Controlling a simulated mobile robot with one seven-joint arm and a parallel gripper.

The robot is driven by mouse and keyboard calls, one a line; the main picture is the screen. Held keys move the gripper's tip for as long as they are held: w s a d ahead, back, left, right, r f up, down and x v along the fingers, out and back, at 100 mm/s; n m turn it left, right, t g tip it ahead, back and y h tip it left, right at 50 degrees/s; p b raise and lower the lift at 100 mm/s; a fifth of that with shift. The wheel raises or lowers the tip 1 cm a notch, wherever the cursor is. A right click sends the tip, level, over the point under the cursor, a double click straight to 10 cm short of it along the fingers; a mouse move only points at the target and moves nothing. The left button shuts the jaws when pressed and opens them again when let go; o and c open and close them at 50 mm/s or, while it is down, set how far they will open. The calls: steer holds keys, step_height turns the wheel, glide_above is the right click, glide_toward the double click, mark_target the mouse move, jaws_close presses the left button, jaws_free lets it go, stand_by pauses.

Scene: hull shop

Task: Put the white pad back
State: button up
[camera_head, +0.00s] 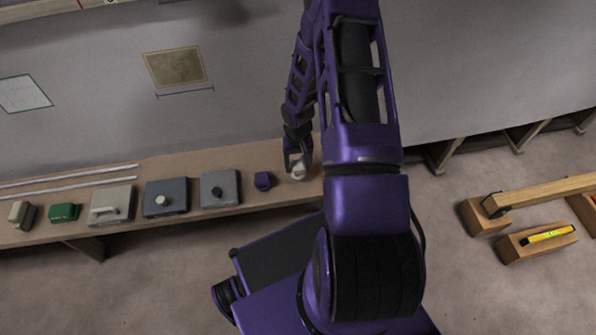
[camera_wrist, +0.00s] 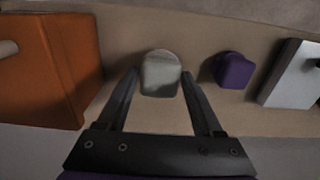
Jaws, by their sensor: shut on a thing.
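The white pad (camera_head: 299,170) is a small pale block with rounded edges, at the right of the row on the wooden shelf (camera_head: 270,195). My gripper (camera_head: 297,161) reaches down to it. In the wrist view the pad (camera_wrist: 160,72) sits between the tips of my gripper's two dark fingers (camera_wrist: 160,82), which are shut on it. It is at or just above the shelf surface; I cannot tell whether it touches. A small purple block (camera_head: 263,181) stands just left of it in the head view, and also shows in the wrist view (camera_wrist: 233,70).
Two grey-blue boxes with knobs (camera_head: 166,198) (camera_head: 220,188), a light grey box with a handle (camera_head: 112,206), a green block (camera_head: 64,212) and a beige block (camera_head: 20,214) line the shelf. An orange box (camera_wrist: 45,65) stands on the pad's other side. Timber blocks (camera_head: 535,243) lie on the floor at right.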

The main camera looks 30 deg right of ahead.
mark_target(298, 171)
steer(key=shift+f, duration=1.95)
steer(key=o, duration=1.3)
steer(key=shift+c, duration=0.2)
steer(key=shift+r, duration=0.15)
step_height(298, 171, up, 12)
steer(key=shift+p, duration=0.4)
